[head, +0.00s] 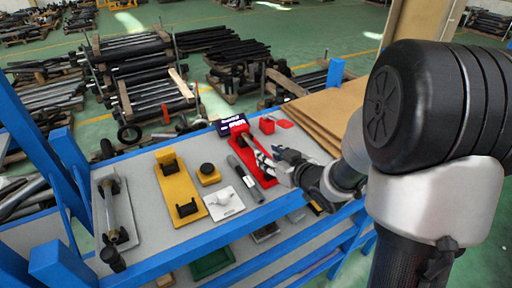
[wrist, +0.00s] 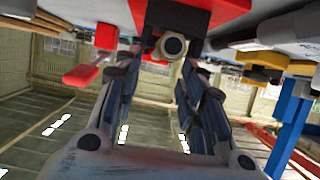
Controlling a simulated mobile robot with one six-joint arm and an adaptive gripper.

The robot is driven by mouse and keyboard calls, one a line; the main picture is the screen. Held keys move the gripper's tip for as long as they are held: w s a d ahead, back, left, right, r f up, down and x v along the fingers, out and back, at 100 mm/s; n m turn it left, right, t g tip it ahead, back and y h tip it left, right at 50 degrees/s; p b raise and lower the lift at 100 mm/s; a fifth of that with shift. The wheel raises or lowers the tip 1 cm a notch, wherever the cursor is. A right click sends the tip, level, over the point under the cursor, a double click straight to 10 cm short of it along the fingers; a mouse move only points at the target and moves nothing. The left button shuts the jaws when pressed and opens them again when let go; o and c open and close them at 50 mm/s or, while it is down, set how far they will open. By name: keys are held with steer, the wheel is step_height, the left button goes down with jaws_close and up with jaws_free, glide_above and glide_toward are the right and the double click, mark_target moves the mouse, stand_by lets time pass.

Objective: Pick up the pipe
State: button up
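A light-coloured pipe (head: 251,142) is at a red stand (head: 237,139) on the grey bench, partly hidden by my gripper. In the wrist view the round end of the pipe (wrist: 173,46) shows in front of a black holder on the red base (wrist: 228,14). My gripper (head: 262,158) is over the red stand. In the wrist view its two fingers (wrist: 166,62) are apart, one on each side of the pipe's end. Contact with the pipe is not clear. Another grey pipe (head: 119,205) lies in a grey stand at the bench's left end.
A yellow stand (head: 178,189) with black holders, a white plate (head: 223,204) and a dark cylinder (head: 243,171) lie left of my gripper. A dark sign (head: 232,124) and a small red box (head: 267,125) stand behind. Brown boards (head: 325,115) cover the bench's right part.

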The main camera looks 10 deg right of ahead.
steer(key=shift+p+x, duration=0.6)
steer(key=shift+x, duration=2.1)
steer(key=shift+s, duration=0.1)
jaws_close()
